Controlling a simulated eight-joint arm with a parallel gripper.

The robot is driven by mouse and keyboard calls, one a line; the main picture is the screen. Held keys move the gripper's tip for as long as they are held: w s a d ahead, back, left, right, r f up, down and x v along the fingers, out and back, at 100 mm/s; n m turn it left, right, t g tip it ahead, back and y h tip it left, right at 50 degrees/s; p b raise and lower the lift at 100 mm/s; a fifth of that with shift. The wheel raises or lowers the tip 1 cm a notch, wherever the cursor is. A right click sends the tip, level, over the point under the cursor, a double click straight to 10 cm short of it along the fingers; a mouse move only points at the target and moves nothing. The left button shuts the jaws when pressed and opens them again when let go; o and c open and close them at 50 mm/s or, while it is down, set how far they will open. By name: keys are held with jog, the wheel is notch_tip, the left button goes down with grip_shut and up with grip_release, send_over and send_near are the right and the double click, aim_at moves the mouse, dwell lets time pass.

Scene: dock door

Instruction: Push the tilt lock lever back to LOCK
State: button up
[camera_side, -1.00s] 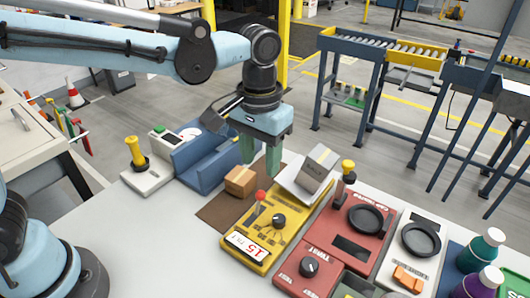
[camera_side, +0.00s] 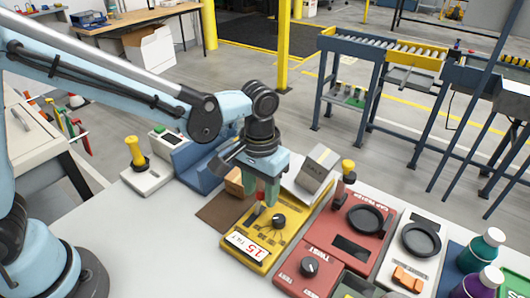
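The yellow tilt panel (camera_side: 280,243) lies on the table in the middle, with a white "15 TILT" label (camera_side: 246,246) and a black knob (camera_side: 278,221). Its lever has a red tip (camera_side: 260,197) and stands near the panel's far left end. My gripper (camera_side: 263,194) points down over that end, with its green fingers apart and the red tip low between them. I cannot tell whether a finger touches the lever. The LOCK marking is too small to read.
A cardboard box (camera_side: 234,182) is close behind the gripper on the left. A grey block (camera_side: 318,166) stands on a light tilted plate to the right. The table's front left is bare.

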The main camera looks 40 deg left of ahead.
aim_at(257, 207)
grip_shut()
jog(key=shift+s, duration=0.15)
jog(key=s+t, duration=0.1)
jog(key=t, duration=0.1)
jog(key=s+t, duration=0.1)
jog(key=t, duration=0.1)
jog(key=shift+s+r, duration=0.15)
jog(key=shift+s, duration=0.25)
jog(key=shift+s+f+t, duration=0.2)
jog(key=shift+s+t, duration=0.4)
jog(key=shift+t, duration=0.4)
jog(key=shift+s+f+t, duration=0.15)
jog(key=shift+s+t, duration=0.4)
jog(key=shift+t, duration=0.45)
jog(key=shift+o, duration=0.5)
grip_release()
jog(key=shift+s, duration=0.1)
jog(key=v, duration=1.2)
